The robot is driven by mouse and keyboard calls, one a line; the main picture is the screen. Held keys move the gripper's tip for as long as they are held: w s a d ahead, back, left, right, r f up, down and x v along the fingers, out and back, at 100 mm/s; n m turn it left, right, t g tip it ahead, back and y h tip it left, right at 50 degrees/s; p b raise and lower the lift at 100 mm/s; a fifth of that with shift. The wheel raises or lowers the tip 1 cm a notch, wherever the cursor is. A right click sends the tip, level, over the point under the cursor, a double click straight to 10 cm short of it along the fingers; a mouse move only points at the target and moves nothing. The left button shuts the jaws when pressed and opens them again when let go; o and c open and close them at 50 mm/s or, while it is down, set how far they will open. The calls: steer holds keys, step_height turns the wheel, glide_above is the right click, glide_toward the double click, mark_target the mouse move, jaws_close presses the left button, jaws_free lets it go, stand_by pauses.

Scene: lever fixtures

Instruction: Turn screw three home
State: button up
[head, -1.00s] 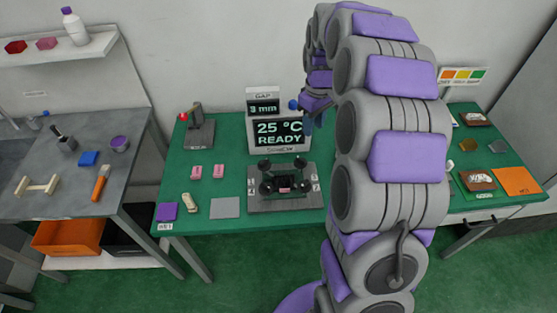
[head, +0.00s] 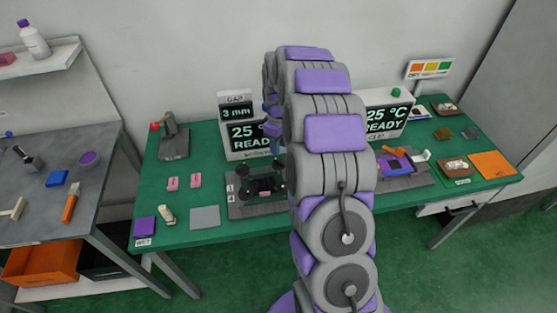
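The screw fixture (head: 236,210) is a dark grey plate on the green table, left of my arm. Black round-topped screws (head: 248,170) stand on it around a small pink piece (head: 265,192). White labels (head: 230,190) at its edge are too small to read, so I cannot tell which screw is three. My arm covers the fixture's right side. My gripper (head: 272,130) hangs above and behind the fixture, in front of the left display. It is partly hidden by my arm, and its fingers cannot be made out.
A display (head: 245,146) stands behind the fixture; a second display (head: 385,122) reads 25 °C READY. A purple-and-orange fixture (head: 405,165) is right of my arm. Pink blocks (head: 173,183), a grey pad (head: 205,217) and a lever stand (head: 174,140) lie left.

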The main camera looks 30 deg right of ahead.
mark_target(279, 160)
step_height(279, 160, down, 7)
steer(key=shift+r+b, duration=0.1)
steer(key=shift+b, duration=0.6)
steer(key=shift+c, duration=0.3)
jaws_close()
